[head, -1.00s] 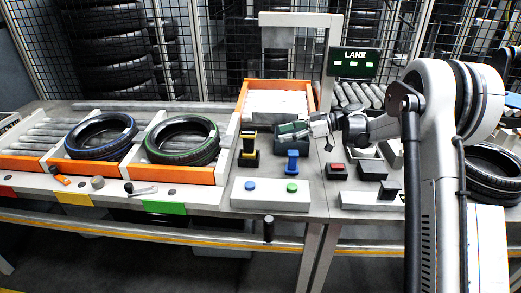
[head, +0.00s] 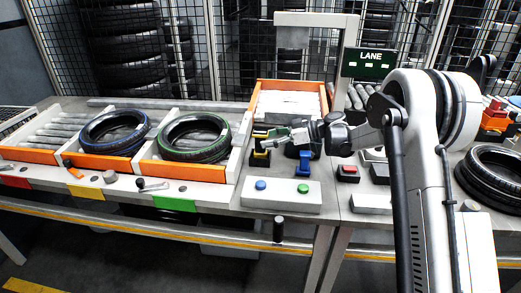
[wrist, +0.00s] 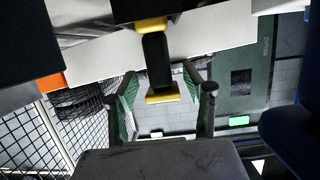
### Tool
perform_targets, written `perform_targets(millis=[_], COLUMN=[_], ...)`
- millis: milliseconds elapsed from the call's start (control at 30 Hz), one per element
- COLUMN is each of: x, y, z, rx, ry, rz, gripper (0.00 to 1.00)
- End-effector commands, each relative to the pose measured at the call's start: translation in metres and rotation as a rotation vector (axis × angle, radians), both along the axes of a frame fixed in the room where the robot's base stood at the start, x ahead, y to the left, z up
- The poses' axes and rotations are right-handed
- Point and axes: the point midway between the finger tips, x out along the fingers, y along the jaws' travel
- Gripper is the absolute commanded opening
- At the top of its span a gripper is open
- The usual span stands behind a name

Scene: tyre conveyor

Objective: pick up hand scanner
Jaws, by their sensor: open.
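A yellow-and-black upright device (head: 260,151), which looks like the hand scanner, stands on the bench just left of a blue device (head: 304,160). In the wrist view the yellow-and-black device (wrist: 157,62) shows between the two green-padded fingers of my gripper (wrist: 160,82). The fingers are apart, with visible gaps on both sides of it. In the head view my gripper (head: 272,142) points left, its tips close to the device and partly covering it. I cannot tell whether a finger touches it.
A white button box (head: 281,195) with blue and green buttons sits in front. An orange-edged tray (head: 252,108) stands behind, and a tyre with a green ring (head: 193,137) lies left. The blue device is close beside the gripper, at right in the wrist view (wrist: 298,135).

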Motion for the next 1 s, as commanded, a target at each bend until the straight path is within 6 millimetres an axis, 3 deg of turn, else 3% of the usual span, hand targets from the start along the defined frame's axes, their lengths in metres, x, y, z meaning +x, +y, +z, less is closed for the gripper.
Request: perform_targets(millis=[200, 433, 800, 1000], x=[0.002, 0.002, 0.002, 0.002], y=[0.028, 0.029, 0.029, 0.029], z=[-0.009, -0.009, -0.009, -0.008], rx=[0.0, 0.0, 0.0, 0.0], ry=[0.0, 0.001, 0.0, 0.001], rz=[0.001, 0.0, 0.0, 0.0], gripper=[0.46, 0.46, 0.0, 0.0])
